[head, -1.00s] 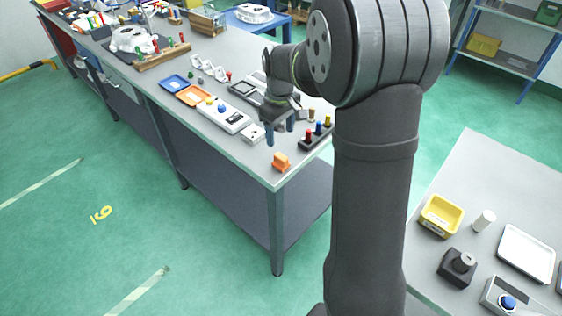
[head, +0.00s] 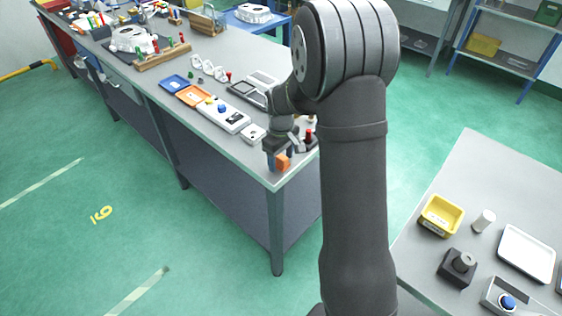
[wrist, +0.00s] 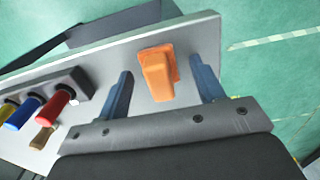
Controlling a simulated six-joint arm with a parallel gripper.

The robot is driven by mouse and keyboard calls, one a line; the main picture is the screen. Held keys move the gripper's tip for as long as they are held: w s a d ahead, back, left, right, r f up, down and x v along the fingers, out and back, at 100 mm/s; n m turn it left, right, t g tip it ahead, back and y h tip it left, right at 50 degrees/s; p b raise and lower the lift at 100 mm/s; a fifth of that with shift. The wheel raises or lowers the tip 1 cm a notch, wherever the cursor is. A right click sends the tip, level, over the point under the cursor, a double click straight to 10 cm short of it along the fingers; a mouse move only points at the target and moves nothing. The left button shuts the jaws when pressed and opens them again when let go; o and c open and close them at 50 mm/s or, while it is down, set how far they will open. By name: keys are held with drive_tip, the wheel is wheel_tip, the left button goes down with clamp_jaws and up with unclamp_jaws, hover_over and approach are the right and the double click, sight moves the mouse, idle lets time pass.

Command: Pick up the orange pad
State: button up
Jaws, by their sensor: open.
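The orange pad (head: 282,161) sits near the front corner of the long grey workbench (head: 240,155). My gripper (head: 277,160) is at the pad, and one finger hides part of it in the head view. In the wrist view the orange pad (wrist: 158,72) shows as a block with a raised upper part on a wider base. It lies between the two blue fingers of my gripper (wrist: 163,88), with a gap on each side. The fingers are open and hold nothing. I cannot tell how far the fingertips are above the bench top.
A dark rack with red, blue and yellow pegs (wrist: 42,108) stands on the bench close to my gripper. Beside it in the head view are a small white box (head: 252,133) and a white panel with a blue button (head: 222,113). The bench edge lies just beyond the pad.

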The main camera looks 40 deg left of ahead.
sight(284, 157)
drive_tip(key=shift+c, duration=0.2)
drive_tip(key=c, duration=1)
drive_tip(key=shift+r, duration=0.5)
drive_tip(key=r, duration=0.4)
drive_tip(key=shift+w+d, duration=0.25)
drive_tip(key=shift+d, duration=0.15)
drive_tip(key=w+d+r, duration=0.1)
drive_tip(key=d+r, duration=0.1)
drive_tip(key=d, duration=0.1)
drive_tip(key=w+d+r, duration=0.1)
drive_tip(key=d+r, duration=0.1)
drive_tip(key=d, duration=0.1)
drive_tip(key=w+d+r, duration=0.2)
drive_tip(key=d, duration=0.2)
